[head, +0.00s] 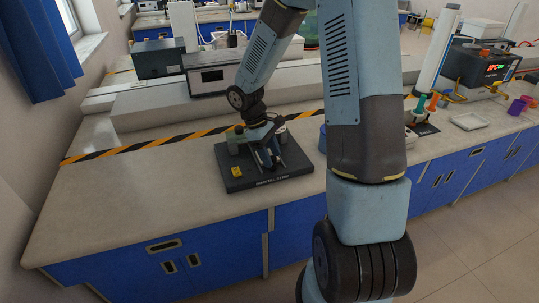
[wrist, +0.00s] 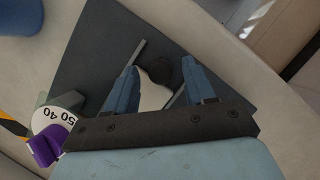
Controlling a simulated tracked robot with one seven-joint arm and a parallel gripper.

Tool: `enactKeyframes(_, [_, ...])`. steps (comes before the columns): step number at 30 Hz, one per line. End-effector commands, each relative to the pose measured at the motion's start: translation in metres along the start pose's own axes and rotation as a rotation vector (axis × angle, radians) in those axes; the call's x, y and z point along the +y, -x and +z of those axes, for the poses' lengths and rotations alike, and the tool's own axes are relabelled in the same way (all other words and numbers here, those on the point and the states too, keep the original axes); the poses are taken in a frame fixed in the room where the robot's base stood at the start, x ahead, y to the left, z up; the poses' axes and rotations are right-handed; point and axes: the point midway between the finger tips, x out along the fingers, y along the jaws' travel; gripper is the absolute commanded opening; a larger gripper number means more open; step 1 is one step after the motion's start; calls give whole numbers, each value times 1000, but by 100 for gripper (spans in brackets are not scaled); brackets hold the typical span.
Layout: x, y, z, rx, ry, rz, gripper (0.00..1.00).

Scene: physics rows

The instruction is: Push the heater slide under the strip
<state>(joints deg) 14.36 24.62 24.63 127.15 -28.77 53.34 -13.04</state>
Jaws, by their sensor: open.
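The dark apparatus plate (head: 296,168) with lettering on its front edge lies on the bench in the head view; its bare surface also fills much of the wrist view (wrist: 95,50). My gripper (head: 268,159) is low over the plate, pointing down. In the wrist view its two blue fingers (wrist: 158,68) are open and apart. A dark round piece (wrist: 159,72) shows between the fingertips, beside a pale patch and thin metal bars. It may be part of the heater slide; I cannot tell. Whether the fingers touch it is unclear. The strip is not clearly visible.
A yellow block (head: 236,172) sits on the plate's left front. A white dial (wrist: 52,121) with a purple knob (wrist: 48,146) is at the wrist view's lower left. A striped tape (head: 130,149) runs behind the plate. The bench left of the plate is clear.

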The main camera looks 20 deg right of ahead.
Motion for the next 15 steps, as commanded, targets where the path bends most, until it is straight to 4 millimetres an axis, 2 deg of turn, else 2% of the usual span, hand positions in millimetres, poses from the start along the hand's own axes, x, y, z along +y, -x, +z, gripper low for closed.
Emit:
enactKeyframes(10, [0,-3,0,0,-1,-1,54])
enactKeyframes(15, [0,-3,0,0,-1,0,38])
